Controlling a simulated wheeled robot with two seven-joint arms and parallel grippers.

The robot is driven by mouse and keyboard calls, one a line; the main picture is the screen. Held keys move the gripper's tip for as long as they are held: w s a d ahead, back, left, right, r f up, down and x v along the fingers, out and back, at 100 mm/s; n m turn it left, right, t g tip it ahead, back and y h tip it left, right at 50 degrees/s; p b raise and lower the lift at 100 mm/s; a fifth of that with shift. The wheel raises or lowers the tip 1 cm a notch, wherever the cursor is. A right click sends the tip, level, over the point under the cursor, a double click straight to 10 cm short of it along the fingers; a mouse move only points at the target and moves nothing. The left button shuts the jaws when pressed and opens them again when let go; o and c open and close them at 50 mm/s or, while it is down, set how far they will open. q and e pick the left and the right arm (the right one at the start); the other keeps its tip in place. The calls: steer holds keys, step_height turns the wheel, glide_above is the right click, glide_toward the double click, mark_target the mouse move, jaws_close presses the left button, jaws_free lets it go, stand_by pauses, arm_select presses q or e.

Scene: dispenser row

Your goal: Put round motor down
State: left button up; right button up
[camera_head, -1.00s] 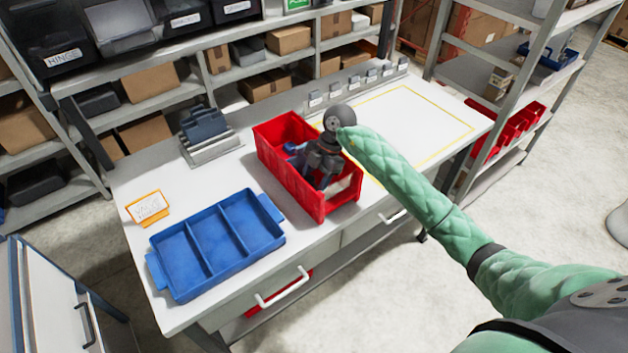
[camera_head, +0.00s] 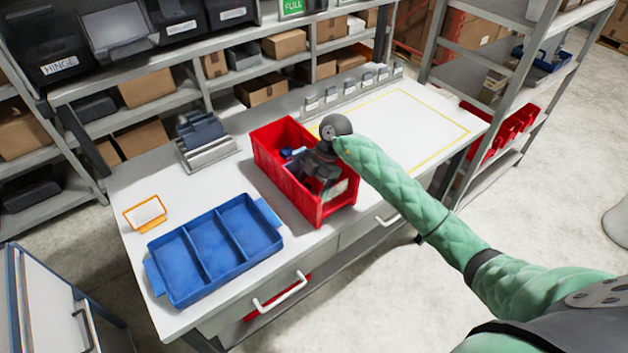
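A red bin (camera_head: 276,178) stands on the white workbench, with small blue and grey parts partly visible inside. My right gripper (camera_head: 325,178) points down into this bin; its fingers are dark and partly hidden by the wrist and bin walls. I cannot tell whether it is open or holds anything. No round motor can be made out clearly. A blue tray (camera_head: 183,290) with three empty compartments lies on the bench left of the bin. My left gripper is not in view.
An orange-framed card (camera_head: 146,213) stands behind the tray, and a grey holder with dark blue parts (camera_head: 201,132) is farther back. A yellow-outlined area (camera_head: 410,125) on the right of the bench is clear. Small grey dispensers (camera_head: 350,88) line the back edge.

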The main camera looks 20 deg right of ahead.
steer(key=shift+w+d+r, duration=0.1)
steer(key=shift+d+r, duration=0.05)
steer(key=shift+r, duration=0.1)
steer(key=b+v, duration=0.2)
steer(key=v, duration=0.1)
steer(key=shift+w+d+r+b, duration=0.1)
steer(key=shift+d+r+b, duration=0.1)
steer(key=shift+r+b, duration=0.15)
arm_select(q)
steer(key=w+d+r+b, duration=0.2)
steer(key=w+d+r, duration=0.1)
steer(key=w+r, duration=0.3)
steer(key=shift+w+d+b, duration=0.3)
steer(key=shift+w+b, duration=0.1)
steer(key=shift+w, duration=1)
arm_select(e)
steer(key=v, duration=0.7)
steer(key=shift+r, duration=0.35)
steer(key=shift+d, duration=0.1)
